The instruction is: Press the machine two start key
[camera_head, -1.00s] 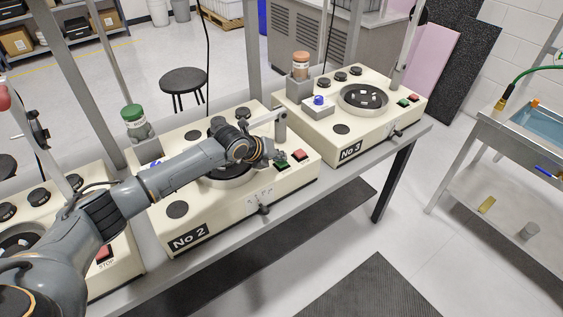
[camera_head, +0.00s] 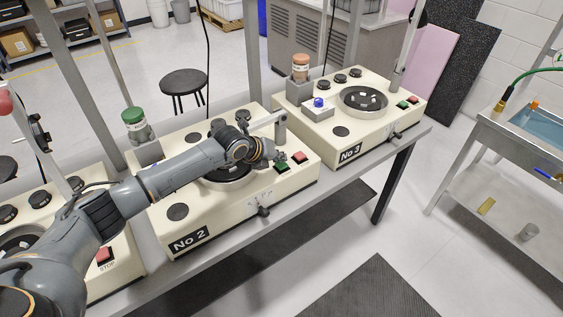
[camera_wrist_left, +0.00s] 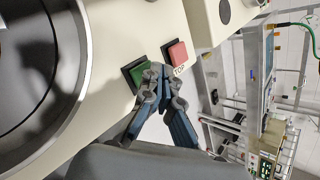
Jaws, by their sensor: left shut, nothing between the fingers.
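Machine two (camera_head: 225,215), a cream housing labelled No 2, stands in the middle of the bench. Its green start key (camera_head: 282,168) is on the right front part of the top, beside the red stop key (camera_head: 299,157). My left gripper (camera_head: 277,158) is shut and empty, just above and behind the green key. In the left wrist view the shut fingertips (camera_wrist_left: 158,74) overlap the edge of the green key (camera_wrist_left: 137,74), with the red key (camera_wrist_left: 176,52) just beyond. I cannot tell whether the fingertips touch the green key. My right gripper is not in view.
Machine No 3 (camera_head: 375,133) stands to the right on the same bench, and another machine (camera_head: 115,262) to the left. A green-capped bottle (camera_head: 134,124) stands behind machine two. A thin arm with a post (camera_head: 281,128) rises behind the keys. A steel sink (camera_head: 535,165) is at right.

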